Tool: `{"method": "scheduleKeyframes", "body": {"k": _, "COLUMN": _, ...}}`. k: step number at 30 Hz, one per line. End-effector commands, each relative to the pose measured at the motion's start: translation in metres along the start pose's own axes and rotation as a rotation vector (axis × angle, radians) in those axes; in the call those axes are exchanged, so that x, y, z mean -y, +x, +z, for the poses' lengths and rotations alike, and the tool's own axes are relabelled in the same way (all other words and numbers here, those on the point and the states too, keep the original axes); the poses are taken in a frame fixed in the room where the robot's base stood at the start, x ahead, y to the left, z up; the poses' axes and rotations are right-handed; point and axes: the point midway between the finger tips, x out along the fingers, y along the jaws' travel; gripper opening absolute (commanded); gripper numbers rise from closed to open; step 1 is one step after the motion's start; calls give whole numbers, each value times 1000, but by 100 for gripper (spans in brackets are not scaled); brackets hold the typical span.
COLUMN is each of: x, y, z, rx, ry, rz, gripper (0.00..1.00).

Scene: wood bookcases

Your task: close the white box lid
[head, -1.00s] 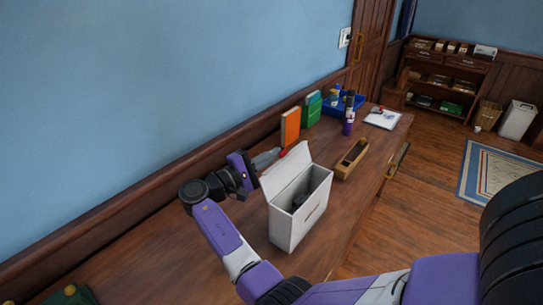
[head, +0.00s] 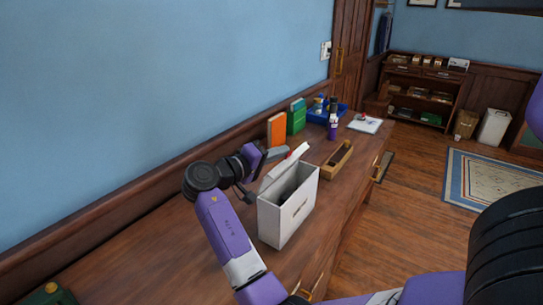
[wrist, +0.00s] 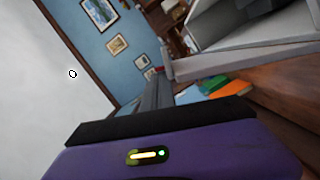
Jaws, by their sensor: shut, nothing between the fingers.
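The white box (head: 288,218) stands upright on the wooden desk, its lid (head: 284,168) raised on the wall side and tilted partly over the opening. The dark inside still shows. My gripper (head: 277,154) is shut and empty, behind the lid on its wall side. Whether the fingers touch the lid is hard to tell. In the wrist view my grey fingers (wrist: 157,93) are together, and part of the white box (wrist: 245,48) fills the upper right.
An orange book (head: 276,130) and a green book (head: 296,121) stand by the wall behind my gripper. Beyond the box are a wooden tray (head: 329,172), a purple bottle (head: 332,130), a blue bin (head: 342,113) and a paper (head: 365,124). The near desk is mostly clear.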

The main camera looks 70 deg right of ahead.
Motion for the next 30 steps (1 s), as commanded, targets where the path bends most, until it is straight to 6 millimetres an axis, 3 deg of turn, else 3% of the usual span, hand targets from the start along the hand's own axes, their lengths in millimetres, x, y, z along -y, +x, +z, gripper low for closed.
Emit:
{"method": "scheduleKeyframes", "body": {"k": 14, "x": 4, "y": 12, "z": 48, "rx": 1, "ry": 444, "rz": -111, "gripper": 0}}
{"method": "scheduleKeyframes", "body": {"k": 30, "x": 27, "y": 23, "z": 92, "rx": 1, "ry": 920, "rz": -230, "gripper": 0}}
